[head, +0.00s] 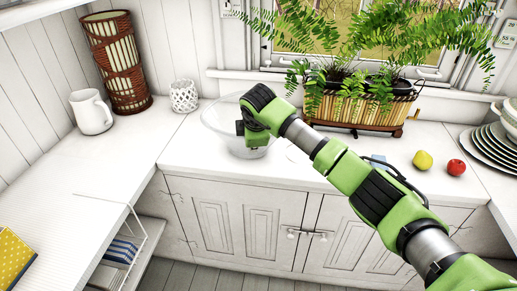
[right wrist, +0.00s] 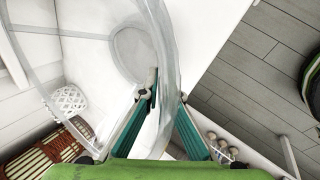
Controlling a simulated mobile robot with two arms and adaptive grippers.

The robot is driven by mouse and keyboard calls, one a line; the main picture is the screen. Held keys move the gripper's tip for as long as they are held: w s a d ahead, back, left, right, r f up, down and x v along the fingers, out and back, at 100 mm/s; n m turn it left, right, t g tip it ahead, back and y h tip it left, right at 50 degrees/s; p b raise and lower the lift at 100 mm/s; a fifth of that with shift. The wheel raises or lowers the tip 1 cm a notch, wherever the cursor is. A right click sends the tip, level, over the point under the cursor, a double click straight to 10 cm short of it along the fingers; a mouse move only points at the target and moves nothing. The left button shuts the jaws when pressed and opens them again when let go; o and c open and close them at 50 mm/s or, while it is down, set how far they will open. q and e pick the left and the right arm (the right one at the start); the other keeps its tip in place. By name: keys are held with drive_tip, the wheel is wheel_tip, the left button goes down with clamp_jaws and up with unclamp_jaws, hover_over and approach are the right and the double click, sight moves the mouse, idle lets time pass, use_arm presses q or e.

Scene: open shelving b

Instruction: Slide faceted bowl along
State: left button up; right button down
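The faceted bowl (head: 214,118) is a wide, clear glass bowl on the white counter, near the inner corner. My right arm reaches in from the lower right, and its gripper (head: 242,128) is over the right part of the bowl, hiding some of it. In the right wrist view, the bowl's clear wall (right wrist: 168,45) runs down between the two fingers of my right gripper (right wrist: 168,88). The fingers stand apart, one on each side of the wall. Whether either finger touches the glass is not clear. My left gripper is not in view.
A white woven cup (head: 184,96), a white jug (head: 91,112) and a tall wicker vase (head: 116,62) stand left of the bowl. A planter (head: 350,109) with ferns stands right of it. A yellow fruit (head: 423,160) and a red apple (head: 456,167) lie further right.

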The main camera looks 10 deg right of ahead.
sight(227, 142)
drive_tip(key=shift+w+a+b, duration=0.3)
drive_tip(key=shift+a+b, duration=0.15)
drive_tip(key=shift+a, duration=0.4)
drive_tip(key=shift+w+a+b, duration=0.2)
drive_tip(key=shift+a+b, duration=0.2)
drive_tip(key=shift+a, duration=0.35)
drive_tip(key=shift+w+a+b, duration=0.2)
drive_tip(key=shift+a+b, duration=0.15)
drive_tip(key=shift+a, duration=0.25)
drive_tip(key=shift+w+a+b, duration=0.2)
drive_tip(key=shift+a+b, duration=0.15)
drive_tip(key=shift+a, duration=0.2)
drive_tip(key=shift+w+a+b, duration=0.2)
drive_tip(key=shift+a+b, duration=0.1)
drive_tip(key=shift+a, duration=0.3)
drive_tip(key=shift+w+a+b, duration=0.2)
drive_tip(key=shift+a+b, duration=0.1)
drive_tip(key=shift+a, duration=0.3)
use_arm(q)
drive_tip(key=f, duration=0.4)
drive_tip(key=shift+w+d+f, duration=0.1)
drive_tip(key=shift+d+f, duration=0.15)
use_arm(e)
drive_tip(key=c, duration=2.2)
unclamp_jaws()
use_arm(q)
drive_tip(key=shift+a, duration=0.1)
